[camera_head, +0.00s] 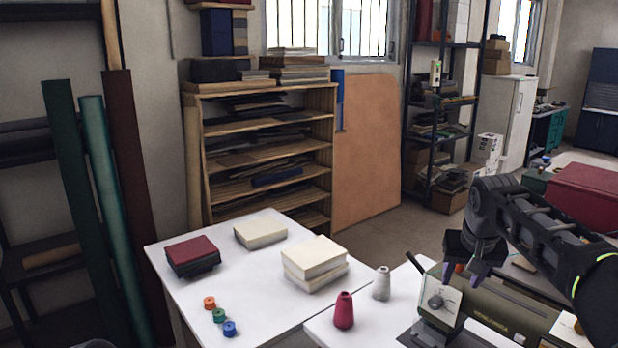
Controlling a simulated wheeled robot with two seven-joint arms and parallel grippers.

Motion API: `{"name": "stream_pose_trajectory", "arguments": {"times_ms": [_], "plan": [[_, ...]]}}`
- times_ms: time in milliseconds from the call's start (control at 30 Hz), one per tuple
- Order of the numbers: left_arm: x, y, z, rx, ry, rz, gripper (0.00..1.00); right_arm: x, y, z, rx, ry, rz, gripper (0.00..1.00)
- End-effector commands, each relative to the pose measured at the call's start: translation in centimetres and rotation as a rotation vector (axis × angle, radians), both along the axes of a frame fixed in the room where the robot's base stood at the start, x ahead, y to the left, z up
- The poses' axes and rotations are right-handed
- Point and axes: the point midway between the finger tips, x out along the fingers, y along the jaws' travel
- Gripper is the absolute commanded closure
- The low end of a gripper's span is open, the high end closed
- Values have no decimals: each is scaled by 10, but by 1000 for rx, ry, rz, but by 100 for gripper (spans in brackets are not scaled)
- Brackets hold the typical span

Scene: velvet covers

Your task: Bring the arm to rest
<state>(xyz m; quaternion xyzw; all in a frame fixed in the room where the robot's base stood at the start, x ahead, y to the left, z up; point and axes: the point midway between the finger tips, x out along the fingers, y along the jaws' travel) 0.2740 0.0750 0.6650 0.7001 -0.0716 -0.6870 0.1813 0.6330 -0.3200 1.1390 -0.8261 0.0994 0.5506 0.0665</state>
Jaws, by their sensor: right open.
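My right arm (535,225) comes in from the right edge, bent over the right-hand table. Its gripper (461,278) points down, open, with the two fingers apart. No object shows between the fingers. The gripper is above an olive-green machine (490,308) with a dial on its pale front, and it overlaps the machine in the picture; whether they touch I cannot tell. My left gripper is not in view.
A dark red thread cone (344,311) and a grey cone (381,283) stand left of the machine. The white table (265,300) holds cream blocks (313,260), a red-topped stack (192,254) and small coloured spools (219,315). Fabric rolls (122,190) lean at left.

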Motion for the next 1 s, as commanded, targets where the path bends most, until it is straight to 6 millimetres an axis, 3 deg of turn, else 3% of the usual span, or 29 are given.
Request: {"name": "stream_pose_trajectory", "arguments": {"times_ms": [367,567,767,867,1000], "plan": [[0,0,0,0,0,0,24,29,12,6,11,-125,67,55],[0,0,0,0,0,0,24,46,35,-10,42,-195,128,55],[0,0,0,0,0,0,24,59,77,-64,104,-245,208,55],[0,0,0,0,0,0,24,57,104,-107,149,-253,244,55],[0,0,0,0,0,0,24,36,147,-188,227,-241,277,55]]}}
